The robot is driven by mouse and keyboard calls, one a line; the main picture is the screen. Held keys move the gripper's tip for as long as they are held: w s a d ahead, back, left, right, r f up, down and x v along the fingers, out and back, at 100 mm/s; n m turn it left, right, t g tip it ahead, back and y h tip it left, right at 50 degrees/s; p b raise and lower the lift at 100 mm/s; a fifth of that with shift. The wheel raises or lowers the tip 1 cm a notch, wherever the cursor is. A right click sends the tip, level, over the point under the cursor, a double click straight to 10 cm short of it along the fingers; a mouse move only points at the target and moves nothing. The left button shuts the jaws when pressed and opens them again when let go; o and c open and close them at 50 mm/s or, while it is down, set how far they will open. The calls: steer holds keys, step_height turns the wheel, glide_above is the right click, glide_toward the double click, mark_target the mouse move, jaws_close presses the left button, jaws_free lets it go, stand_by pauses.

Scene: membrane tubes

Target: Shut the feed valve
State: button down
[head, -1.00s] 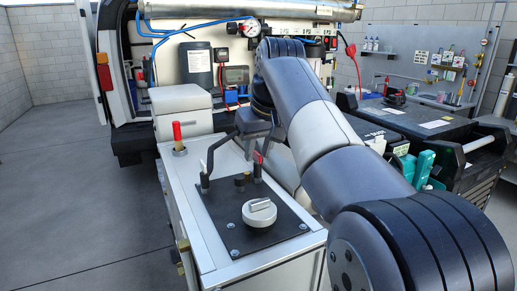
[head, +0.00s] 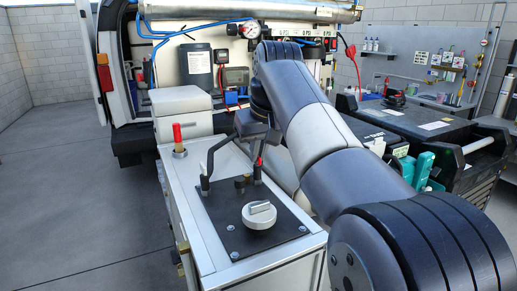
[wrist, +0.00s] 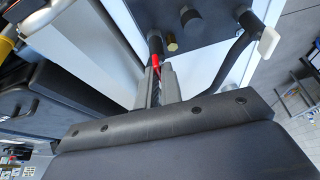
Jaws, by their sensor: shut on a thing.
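My gripper (wrist: 154,82) is shut on a dark lever with a red part (wrist: 156,62) on the cabinet's top panel. The red part also shows in the head view (head: 259,162), just below my gripper. The jaws come down on it from above, and its gripped end is hidden between them. Beside it, a dark bent bar (head: 220,146) rises from a post and passes behind my gripper. In the wrist view this bar (wrist: 236,57) is to the right of the jaws, apart from them, with a pale tip near its top. No label naming the feed valve is readable.
The black panel (head: 218,222) also carries a pale round knob (head: 259,216) in front and short dark stubs (head: 240,184) near the lever. A red-capped post (head: 177,134) stands at the cabinet's left. A dark workbench (head: 420,120) is at right. The floor at left is clear.

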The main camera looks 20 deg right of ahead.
steer(key=m+h+p, duration=0.1)
steer(key=m+p, duration=0.1)
steer(key=m+h+p, duration=0.1)
steer(key=m+p, duration=0.1)
steer(key=m, duration=0.1)
steer(key=shift+a+r+m, duration=0.2)
steer(key=shift+m, duration=0.1)
steer(key=m+h+p, duration=0.1)
steer(key=m+p, duration=0.1)
steer(key=m+g+h+p, duration=0.1)
steer(key=m+p, duration=0.1)
steer(key=m, duration=0.1)
steer(key=shift+w+a, duration=0.1)
steer(key=shift+w, duration=0.05)
steer(key=m+g+p, duration=0.1)
steer(key=m, duration=0.2)
steer(key=m+g+h+p, duration=0.1)
steer(key=m+p, duration=0.1)
steer(key=m, duration=0.1)
steer(key=shift+w+f+m, duration=0.1)
steer(key=shift+w+m, duration=0.05)
steer(key=shift+m, duration=0.15)
steer(key=shift+g, duration=0.3)
steer(key=c, duration=1.6)
jaws_free()
steer(key=shift+f, duration=0.1)
steer(key=shift+a, duration=0.1)
steer(key=v, duration=1)
steer(key=shift+a+r, duration=0.15)
steer(key=shift+r, duration=0.25)
